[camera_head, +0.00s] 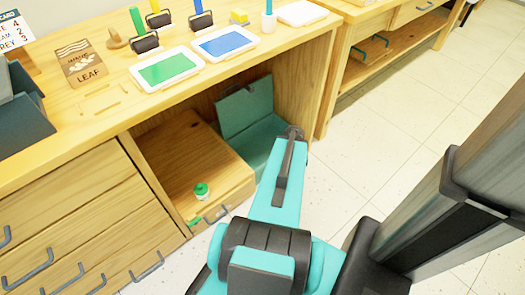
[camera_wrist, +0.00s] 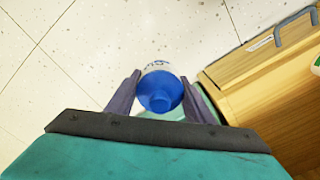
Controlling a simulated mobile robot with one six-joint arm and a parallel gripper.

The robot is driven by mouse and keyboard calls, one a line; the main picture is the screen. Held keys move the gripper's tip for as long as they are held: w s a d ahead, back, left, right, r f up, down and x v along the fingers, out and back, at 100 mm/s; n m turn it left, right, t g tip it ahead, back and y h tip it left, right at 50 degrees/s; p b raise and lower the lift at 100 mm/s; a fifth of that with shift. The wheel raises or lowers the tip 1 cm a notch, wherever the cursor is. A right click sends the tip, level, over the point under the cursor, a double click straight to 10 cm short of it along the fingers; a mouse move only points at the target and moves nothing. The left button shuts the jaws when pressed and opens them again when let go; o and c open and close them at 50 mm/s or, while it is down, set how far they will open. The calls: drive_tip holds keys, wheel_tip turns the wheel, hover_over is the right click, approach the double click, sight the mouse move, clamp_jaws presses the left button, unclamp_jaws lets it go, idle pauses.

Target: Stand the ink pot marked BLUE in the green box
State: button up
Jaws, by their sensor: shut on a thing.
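My gripper (camera_wrist: 160,95) is shut on an ink pot (camera_wrist: 160,90) with a blue cap and a pale label. The label's dark letters are only partly readable. In the head view my gripper (camera_head: 293,132) is at the far end of my teal arm, beside the cabinet's open compartment, and the pot cannot be made out. A green open shape (camera_head: 246,106), apparently the green box, is in that compartment, its right part hidden behind my arm. A pale green patch (camera_wrist: 173,113) shows just behind the pot in the wrist view.
A green-capped pot (camera_head: 202,190) stands on a wooden surface (camera_head: 185,150) left of the green shape. The counter above holds a green tray (camera_head: 167,68), a blue tray (camera_head: 225,42) and rollers. A wooden drawer front (camera_wrist: 265,65) is right of my gripper. Tiled floor is clear.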

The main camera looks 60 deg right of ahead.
drive_tip(key=shift+w, duration=0.1)
drive_tip(key=w+d+f+b, duration=0.2)
drive_tip(key=w+d+f, duration=0.3)
drive_tip(key=w+d, duration=0.3)
drive_tip(key=b, duration=0.2)
hover_over(263, 162)
drive_tip(key=shift+a+f, duration=0.1)
drive_tip(key=shift+f, duration=1.85)
drive_tip(key=shift+f+b, duration=0.85)
drive_tip(key=shift+f, duration=1.7)
drive_tip(key=shift+f+b, duration=0.85)
drive_tip(key=shift+f, duration=1.65)
drive_tip(key=shift+f, duration=0.1)
